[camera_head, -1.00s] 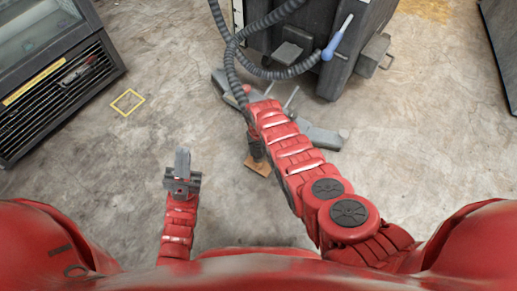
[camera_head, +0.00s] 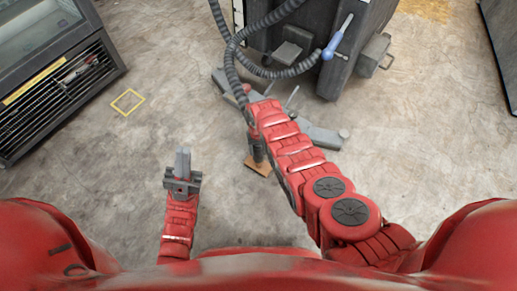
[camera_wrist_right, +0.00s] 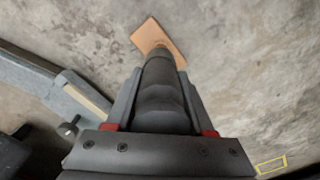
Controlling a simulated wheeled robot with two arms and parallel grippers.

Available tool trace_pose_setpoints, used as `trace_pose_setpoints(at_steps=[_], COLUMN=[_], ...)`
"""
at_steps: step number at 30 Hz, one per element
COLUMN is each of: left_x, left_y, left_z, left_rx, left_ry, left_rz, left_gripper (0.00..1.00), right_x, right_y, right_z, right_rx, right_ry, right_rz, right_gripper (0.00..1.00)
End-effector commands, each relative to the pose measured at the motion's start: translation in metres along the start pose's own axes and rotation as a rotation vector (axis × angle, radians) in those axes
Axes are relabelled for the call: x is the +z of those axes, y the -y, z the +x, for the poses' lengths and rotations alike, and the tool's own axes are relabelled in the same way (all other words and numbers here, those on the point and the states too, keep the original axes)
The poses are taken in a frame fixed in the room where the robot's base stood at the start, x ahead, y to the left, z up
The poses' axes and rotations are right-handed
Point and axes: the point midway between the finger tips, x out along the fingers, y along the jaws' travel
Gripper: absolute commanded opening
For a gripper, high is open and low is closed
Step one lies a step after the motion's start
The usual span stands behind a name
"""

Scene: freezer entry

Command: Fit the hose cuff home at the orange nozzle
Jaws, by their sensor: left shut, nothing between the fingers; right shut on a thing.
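My right gripper (camera_wrist_right: 160,78) is shut around a dark grey, ribbed, tube-like piece, apparently the hose cuff (camera_wrist_right: 162,100). The piece's far end reaches over a tan square plate (camera_wrist_right: 150,33); I cannot tell whether they touch. In the head view a dark cylinder (camera_head: 256,150) shows beside my right forearm, above the tan plate (camera_head: 258,169). The dark corrugated hose (camera_head: 230,52) runs from the grey machine to behind my right arm. My left gripper (camera_head: 182,160) is shut and empty, low over the floor.
A grey machine (camera_head: 343,70) with a blue-handled tool (camera_head: 335,42) stands at the back. Grey base legs (camera_head: 320,137) lie behind my right arm. A freezer-like cabinet (camera_head: 50,75) stands at left. A yellow floor square (camera_head: 128,102) marks open concrete between.

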Motion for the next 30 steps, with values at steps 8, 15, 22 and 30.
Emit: trace_pose_setpoints(at_steps=[8,15,22,30], left_x=[0.0,0.0,0.0,0.001], left_y=[0.0,0.0,-0.001,-0.002], left_z=[0.0,0.0,-0.003,-0.01], left_rx=[0.0,0.0,0.0,0.0], left_ry=[0.0,0.0,0.0,0.0], left_rz=[0.0,0.0,0.0,0.0], left_gripper=[0.0,0.0,0.0,0.0], right_x=[0.0,0.0,0.0,0.0], right_y=[0.0,0.0,0.0,-0.001], right_z=[0.0,0.0,0.004,0.011], right_rx=[0.0,0.0,0.001,0.001], right_ry=[0.0,0.0,0.0,0.0], right_rz=[0.0,0.0,0.0,0.001], right_gripper=[0.0,0.0,0.0,0.0])
